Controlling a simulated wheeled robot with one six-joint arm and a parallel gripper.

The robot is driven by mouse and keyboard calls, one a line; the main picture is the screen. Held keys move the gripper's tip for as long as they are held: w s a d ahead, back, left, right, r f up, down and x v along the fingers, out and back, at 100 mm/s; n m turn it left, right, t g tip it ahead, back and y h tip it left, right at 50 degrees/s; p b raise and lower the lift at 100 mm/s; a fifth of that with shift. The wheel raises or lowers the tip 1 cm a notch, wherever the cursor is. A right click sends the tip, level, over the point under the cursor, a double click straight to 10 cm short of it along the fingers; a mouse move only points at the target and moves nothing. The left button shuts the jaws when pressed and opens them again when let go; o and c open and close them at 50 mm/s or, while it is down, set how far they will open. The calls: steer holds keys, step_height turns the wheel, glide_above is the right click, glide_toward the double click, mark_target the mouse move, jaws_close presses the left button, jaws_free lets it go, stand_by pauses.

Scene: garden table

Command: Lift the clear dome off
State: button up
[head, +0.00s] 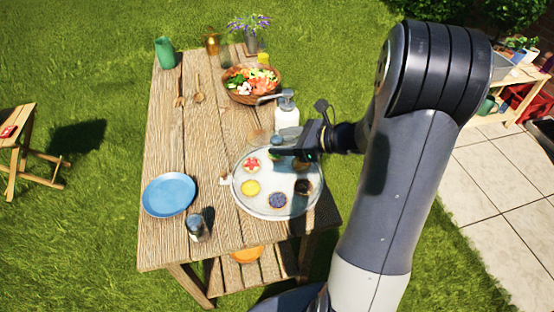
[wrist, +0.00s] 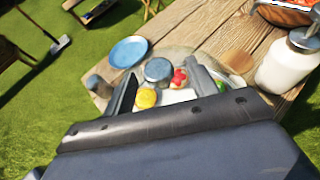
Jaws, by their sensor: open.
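The clear dome (head: 276,180) covers a round tray (head: 262,214) of several small tarts near the right edge of the table. It is hard to tell the dome's outline from the tray. My gripper (head: 277,147) is over the far part of the dome, reaching in from the right. In the wrist view, my gripper (wrist: 160,74) is open, and a round grey-blue knob (wrist: 158,69) shows between its fingers. I cannot tell whether the fingers touch it. My gripper and wrist hide part of the tray.
A white pump bottle (head: 287,114) stands close behind my gripper. A salad bowl (head: 252,94) is farther back. A blue plate (head: 168,195) and a glass (head: 198,229) are on the left and front. Bare wood lies along the table's left middle.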

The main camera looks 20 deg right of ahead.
steer(key=shift+x, duration=1.1)
jaws_close()
steer(key=shift+r, duration=0.1)
